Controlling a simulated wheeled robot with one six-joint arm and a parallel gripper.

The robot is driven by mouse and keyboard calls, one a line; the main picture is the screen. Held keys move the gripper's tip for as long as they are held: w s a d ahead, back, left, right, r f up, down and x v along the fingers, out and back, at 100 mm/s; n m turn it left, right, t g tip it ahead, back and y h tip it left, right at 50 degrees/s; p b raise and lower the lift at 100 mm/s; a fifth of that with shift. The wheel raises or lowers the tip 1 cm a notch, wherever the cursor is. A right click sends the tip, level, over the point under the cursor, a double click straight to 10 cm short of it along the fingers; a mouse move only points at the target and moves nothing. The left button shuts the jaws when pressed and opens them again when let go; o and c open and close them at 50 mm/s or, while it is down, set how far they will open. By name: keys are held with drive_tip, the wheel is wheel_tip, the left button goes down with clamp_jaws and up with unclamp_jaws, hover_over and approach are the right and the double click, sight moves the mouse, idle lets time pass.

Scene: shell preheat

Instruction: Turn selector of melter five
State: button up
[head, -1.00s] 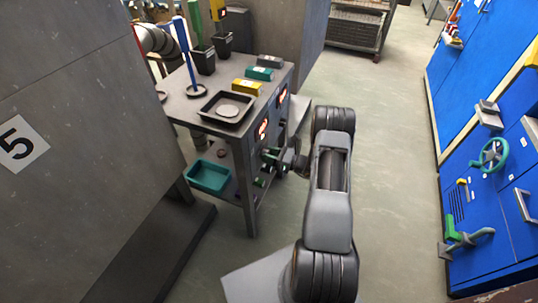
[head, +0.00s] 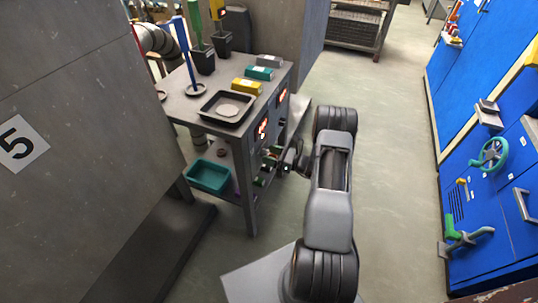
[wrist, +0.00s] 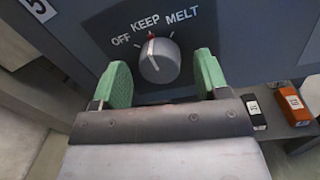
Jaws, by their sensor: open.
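The selector (wrist: 159,61) is a round grey knob on a dark grey panel (wrist: 240,40), in the middle of the wrist view. The labels OFF, KEEP and MELT run in an arc above it. Its pale pointer line is turned up toward KEEP, where a red mark shows. My gripper (wrist: 161,66) is open, with one green finger on each side of the knob. A gap shows between each finger and the knob. In the head view my gripper (head: 270,165) is at the front of the grey bench (head: 228,131), below a lit red display (head: 262,128); the knob cannot be made out there.
A sign with a 5 (head: 18,145) is on the large grey cabinet at left. A black tray (head: 205,113) sits on the bench, a teal bin (head: 208,176) on its lower shelf. Blue cabinets (head: 475,150) stand at right. The floor (head: 395,190) between is clear.

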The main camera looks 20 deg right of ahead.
drive_tip(key=v, duration=1.3)
drive_tip(key=shift+p, duration=0.45)
